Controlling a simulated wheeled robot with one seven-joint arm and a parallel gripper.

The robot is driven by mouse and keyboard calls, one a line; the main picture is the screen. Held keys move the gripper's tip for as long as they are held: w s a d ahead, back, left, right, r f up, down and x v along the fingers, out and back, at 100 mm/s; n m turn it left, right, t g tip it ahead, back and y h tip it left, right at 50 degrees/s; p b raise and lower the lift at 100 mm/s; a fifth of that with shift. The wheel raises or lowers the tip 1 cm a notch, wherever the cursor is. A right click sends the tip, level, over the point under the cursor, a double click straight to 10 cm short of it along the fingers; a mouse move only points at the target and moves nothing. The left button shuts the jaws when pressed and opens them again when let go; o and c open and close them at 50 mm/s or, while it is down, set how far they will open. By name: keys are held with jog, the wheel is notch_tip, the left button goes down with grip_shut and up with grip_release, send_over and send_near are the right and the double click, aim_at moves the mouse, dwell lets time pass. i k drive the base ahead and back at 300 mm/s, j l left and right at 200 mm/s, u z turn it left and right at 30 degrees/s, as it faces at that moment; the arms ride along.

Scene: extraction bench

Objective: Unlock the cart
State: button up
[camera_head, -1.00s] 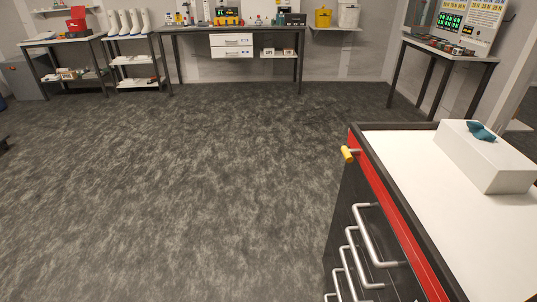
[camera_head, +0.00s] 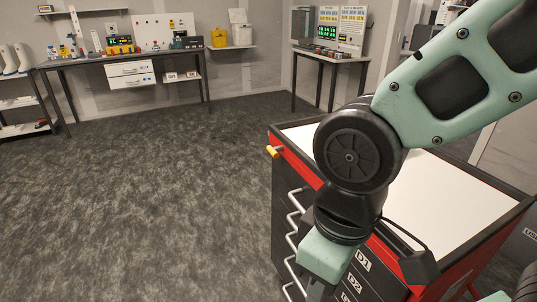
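The cart (camera_head: 456,258) stands at the right, with black sides, a red upper band and a white top. Its drawer front has several silver bar handles (camera_head: 292,222), and labels such as D1 and D2 show on the drawers. A yellow-tipped knob (camera_head: 272,151) sticks out near the cart's far left top corner. My arm's green and black links cross in front of the cart and hide part of its top and front. The arm runs down past the lower edge of the picture, and I cannot see my gripper's fingers.
Open grey carpet (camera_head: 150,200) lies left of the cart. A workbench (camera_head: 110,58) with drawers stands along the back wall. A smaller table (camera_head: 330,55) with screens above it stands behind the cart. A shelf with white boots (camera_head: 14,60) is at the far left.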

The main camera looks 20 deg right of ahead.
aim_at(274, 151)
jog(key=i+j+z, duration=0.1)
jog(key=j, duration=0.55)
jog(key=i+j, duration=0.2)
jog(key=j, duration=0.45)
jog(key=i+j+z, duration=0.15)
jog(key=j, duration=0.5)
jog(key=j+z, duration=0.1)
jog(key=j, duration=0.55)
jog(key=i+j, duration=0.15)
jog(key=j, duration=0.55)
jog(key=z, duration=0.05)
